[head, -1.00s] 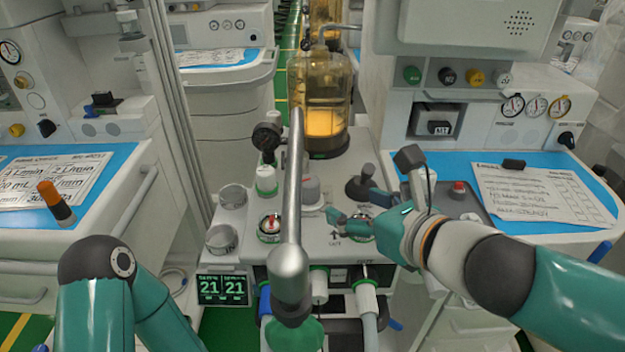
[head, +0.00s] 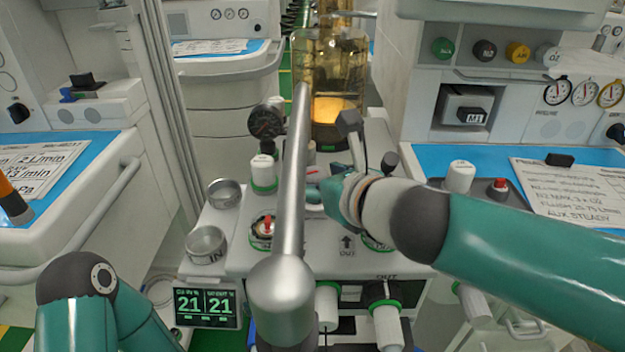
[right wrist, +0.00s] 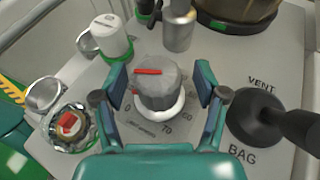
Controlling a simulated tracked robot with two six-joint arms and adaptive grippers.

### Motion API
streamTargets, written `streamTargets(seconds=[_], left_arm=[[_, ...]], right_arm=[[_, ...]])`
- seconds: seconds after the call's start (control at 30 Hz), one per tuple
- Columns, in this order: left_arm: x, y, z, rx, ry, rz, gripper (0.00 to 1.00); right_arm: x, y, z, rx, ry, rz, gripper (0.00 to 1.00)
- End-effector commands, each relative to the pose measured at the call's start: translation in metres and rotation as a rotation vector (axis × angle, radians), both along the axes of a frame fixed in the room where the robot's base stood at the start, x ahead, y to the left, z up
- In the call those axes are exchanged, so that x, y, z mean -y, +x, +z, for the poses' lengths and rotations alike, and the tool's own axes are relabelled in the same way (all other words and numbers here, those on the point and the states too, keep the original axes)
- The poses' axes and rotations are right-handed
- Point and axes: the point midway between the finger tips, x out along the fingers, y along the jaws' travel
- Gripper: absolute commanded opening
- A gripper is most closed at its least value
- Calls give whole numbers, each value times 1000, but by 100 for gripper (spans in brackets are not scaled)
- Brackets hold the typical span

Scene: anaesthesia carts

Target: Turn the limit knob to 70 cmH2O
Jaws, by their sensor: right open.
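The limit knob (right wrist: 158,84) is grey with a red bar on its top and a white collar below. In the right wrist view, printed marks 0, 60 and 70 show around it; the red bar lies toward the knob's far left side, away from the 70. My right gripper (right wrist: 160,92) is open, one finger on each side of the knob, with small gaps visible. In the head view my right gripper (head: 325,190) reaches in from the right and hides most of the knob. My left arm shows at lower left, but its gripper is out of view.
A BAG/VENT lever (right wrist: 258,115) stands right of the knob. A white-capped knob (right wrist: 108,38) and a red-centred dial (right wrist: 70,124) are to its left. A silver pole (head: 292,190) rises in front. A gauge (head: 267,121) and amber canister (head: 330,90) stand behind.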

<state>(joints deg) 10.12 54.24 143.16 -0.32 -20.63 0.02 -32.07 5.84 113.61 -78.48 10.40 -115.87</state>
Motion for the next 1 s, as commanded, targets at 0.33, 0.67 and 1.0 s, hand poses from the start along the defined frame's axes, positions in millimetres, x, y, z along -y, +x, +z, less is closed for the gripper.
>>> streamTargets(seconds=[0.33,0.67,1.0], left_arm=[[0,0,-1,0,0,0,40],[0,0,-1,0,0,0,40],[0,0,-31,0,0,0,40]], right_arm=[[-5,1,-1,0,0,8,67],[-6,1,-1,0,0,10,12],[-9,0,-7,3,-3,-98,11]])
